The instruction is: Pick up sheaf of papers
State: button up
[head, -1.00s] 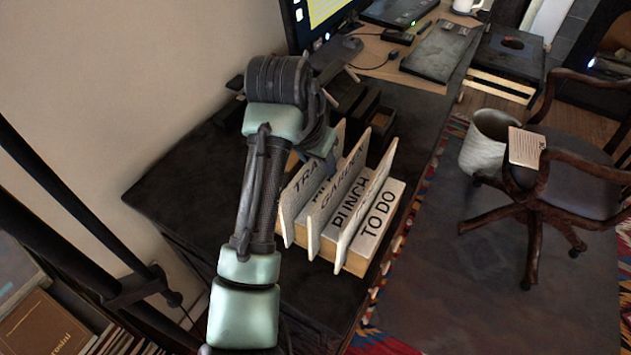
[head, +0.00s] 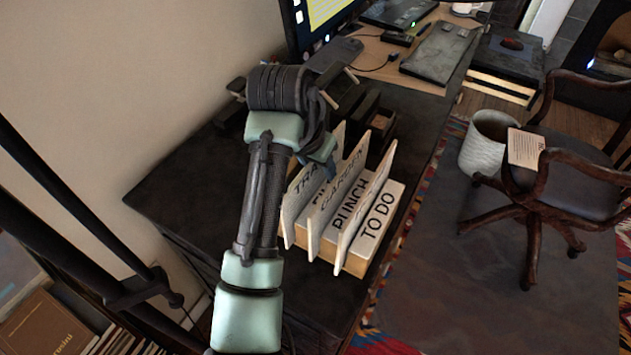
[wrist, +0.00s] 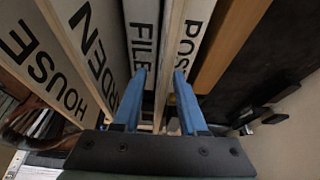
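A sorter with upright lettered panels (head: 345,215) stands on the dark desk. Its labels include "GARDEN", "PUNCH" and "TO DO". My gripper (head: 322,150) is over its far left end in the head view, the fingers partly hidden by my arm. In the wrist view my gripper (wrist: 160,73) has its two blue fingers apart, pointing down over the "FILE" panel (wrist: 142,40) and the "POS…" panel (wrist: 190,40). Pale thin edges show between the fingers; I cannot tell whether they are papers. A lined sheet or pad (head: 524,148) lies on the chair at right.
The dark desk (head: 190,190) is bare left of my arm. Beyond the sorter are a small dark tray (head: 378,125) and a monitor (head: 320,20). A white basket (head: 484,145) and wooden chair (head: 570,170) stand on the floor at right.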

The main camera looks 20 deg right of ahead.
grip_shut()
jog(key=shift+r+b, duration=0.15)
jog(key=shift+b, duration=0.25)
